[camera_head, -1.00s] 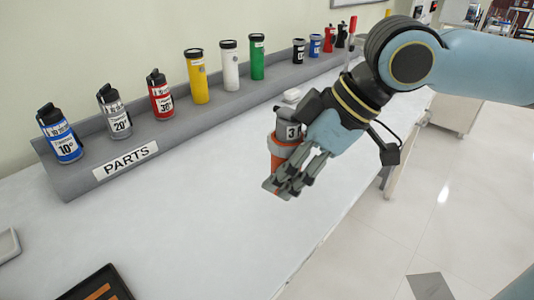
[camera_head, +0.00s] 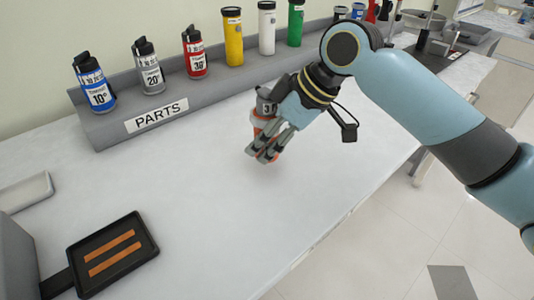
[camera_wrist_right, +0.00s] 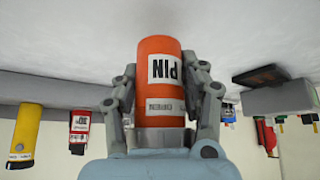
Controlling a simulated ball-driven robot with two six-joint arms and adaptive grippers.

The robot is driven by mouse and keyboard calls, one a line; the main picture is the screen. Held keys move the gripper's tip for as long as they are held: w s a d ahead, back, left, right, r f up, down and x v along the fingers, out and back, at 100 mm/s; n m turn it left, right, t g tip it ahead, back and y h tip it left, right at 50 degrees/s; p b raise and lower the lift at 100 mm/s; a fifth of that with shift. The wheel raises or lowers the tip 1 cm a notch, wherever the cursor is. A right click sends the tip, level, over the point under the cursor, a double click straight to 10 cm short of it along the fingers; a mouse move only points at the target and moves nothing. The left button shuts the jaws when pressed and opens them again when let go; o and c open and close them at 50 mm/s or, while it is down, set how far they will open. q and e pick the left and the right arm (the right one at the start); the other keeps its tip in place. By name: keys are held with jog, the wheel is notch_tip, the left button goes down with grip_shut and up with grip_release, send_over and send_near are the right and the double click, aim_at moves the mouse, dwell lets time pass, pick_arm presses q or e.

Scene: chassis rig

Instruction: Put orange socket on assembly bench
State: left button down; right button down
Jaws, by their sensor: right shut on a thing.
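My right gripper (camera_head: 262,151) is shut on the orange socket (camera_head: 260,124), an orange cylinder with a grey end. In the right wrist view the socket (camera_wrist_right: 158,50) stands between the fingers, with white labels; one seems to read "PIN" upside down. In the head view the gripper holds it over the white bench top (camera_head: 235,195), in front of the parts rack. I cannot tell the exact gap to the bench. My left gripper is in neither view.
A grey rack (camera_head: 105,135) labelled PARTS holds several coloured cylinders along the back. A black tray (camera_head: 150,245) with two orange strips lies at lower left, near a pale tray (camera_head: 25,192). The bench middle is clear; its front edge borders the floor.

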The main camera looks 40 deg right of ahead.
notch_tip(320, 180, down, 4)
jog(key=shift+r, duration=0.25)
jog(key=c, duration=0.7)
grip_release()
jog(key=shift+f, duration=0.1)
jog(key=p+v, duration=0.2)
jog(key=v, duration=1)
jog(key=shift+s, duration=0.15)
